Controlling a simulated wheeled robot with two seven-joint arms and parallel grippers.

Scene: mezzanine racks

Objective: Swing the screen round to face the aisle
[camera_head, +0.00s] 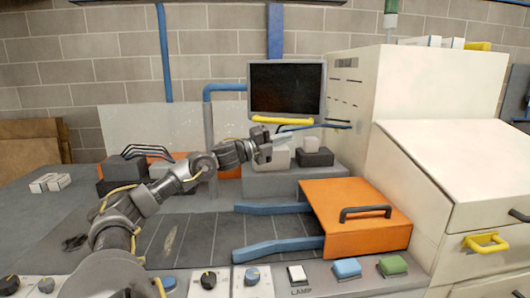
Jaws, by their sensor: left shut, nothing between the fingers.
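The screen (286,87) is a dark panel in a grey frame at the back, on a blue bent arm (207,120). Its dark face shows nearly square to my view, with a yellow handle (283,120) along its lower edge. My left gripper (284,136) is shut and empty. In the picture it lies just below the yellow handle; I cannot tell whether it touches it. My right gripper is not in view.
A large cream cabinet (420,85) stands right of the screen. An orange cover (345,205) with a dark handle sits in front. Grey and white blocks (316,157) stand below the screen. Knobs and buttons (346,268) line the front edge.

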